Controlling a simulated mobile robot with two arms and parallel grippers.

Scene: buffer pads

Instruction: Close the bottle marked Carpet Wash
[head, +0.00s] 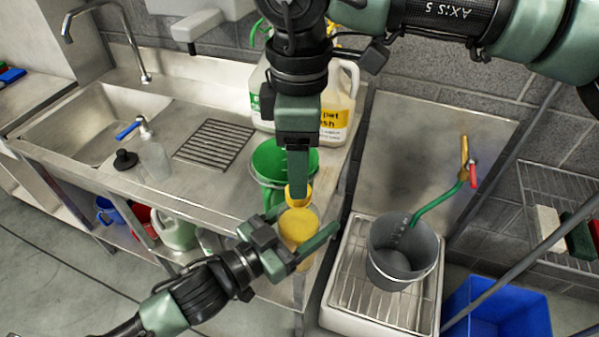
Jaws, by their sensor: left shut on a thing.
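The jug with the yellow label (334,122) stands at the back of the steel counter; only "pet" and "sh" of its wording show. My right arm hides its top, so I cannot see whether it has a cap. My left gripper (301,229) is shut on a round yellow-topped container (298,226) in front of the counter's right end. My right gripper (298,194) points down just above it, seen edge-on. A small yellow cap-like piece (296,203) shows at its fingertips. I cannot tell whether the fingers grip it.
A green bucket (268,163) stands behind the grippers.

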